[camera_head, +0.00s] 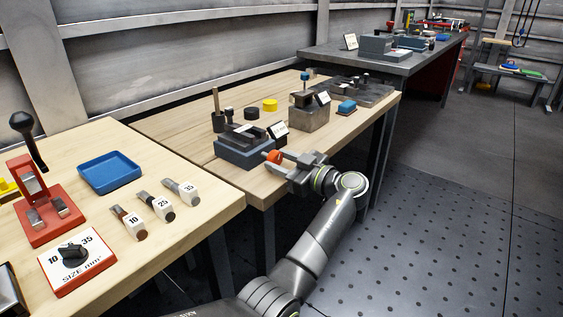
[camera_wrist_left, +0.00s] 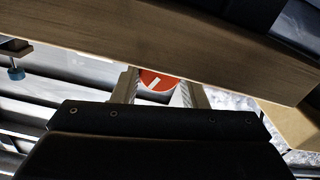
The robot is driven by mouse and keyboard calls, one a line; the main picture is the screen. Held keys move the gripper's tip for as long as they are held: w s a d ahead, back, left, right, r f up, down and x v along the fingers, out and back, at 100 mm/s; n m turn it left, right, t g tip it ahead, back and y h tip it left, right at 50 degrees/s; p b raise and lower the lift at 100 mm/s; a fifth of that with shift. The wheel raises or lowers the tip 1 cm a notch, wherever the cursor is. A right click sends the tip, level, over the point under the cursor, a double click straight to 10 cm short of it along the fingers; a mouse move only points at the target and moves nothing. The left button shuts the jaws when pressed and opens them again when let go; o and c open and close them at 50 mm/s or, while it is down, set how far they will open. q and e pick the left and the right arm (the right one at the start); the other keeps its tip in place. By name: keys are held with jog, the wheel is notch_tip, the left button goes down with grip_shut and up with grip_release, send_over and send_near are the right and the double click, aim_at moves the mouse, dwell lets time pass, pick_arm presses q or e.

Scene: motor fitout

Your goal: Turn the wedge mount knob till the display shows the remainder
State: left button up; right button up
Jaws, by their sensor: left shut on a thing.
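The wedge mount (camera_head: 243,150) is a dark blue-grey block at the front edge of the middle wooden bench. An orange-red knob (camera_head: 272,156) is at its right side. A small tilted white display (camera_head: 279,129) stands beside the mount; its reading is too small to make out. My left gripper (camera_head: 278,160) is shut on the knob from the right. In the left wrist view the knob (camera_wrist_left: 158,79) sits between the two fingers, its round face showing a slanted white line. My right gripper is out of view.
A grey block with a blue-topped post (camera_head: 308,115) and a blue part (camera_head: 346,106) stand to the right of the mount. Yellow (camera_head: 270,105) and black discs lie behind it. The near-left bench holds a blue tray (camera_head: 110,172), numbered tools and a red size-dial plate (camera_head: 78,262).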

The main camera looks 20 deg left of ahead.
pick_arm(q)
jog(key=shift+m, duration=0.8)
jog(key=shift+m+b, duration=0.3)
jog(key=shift+m, duration=2.4)
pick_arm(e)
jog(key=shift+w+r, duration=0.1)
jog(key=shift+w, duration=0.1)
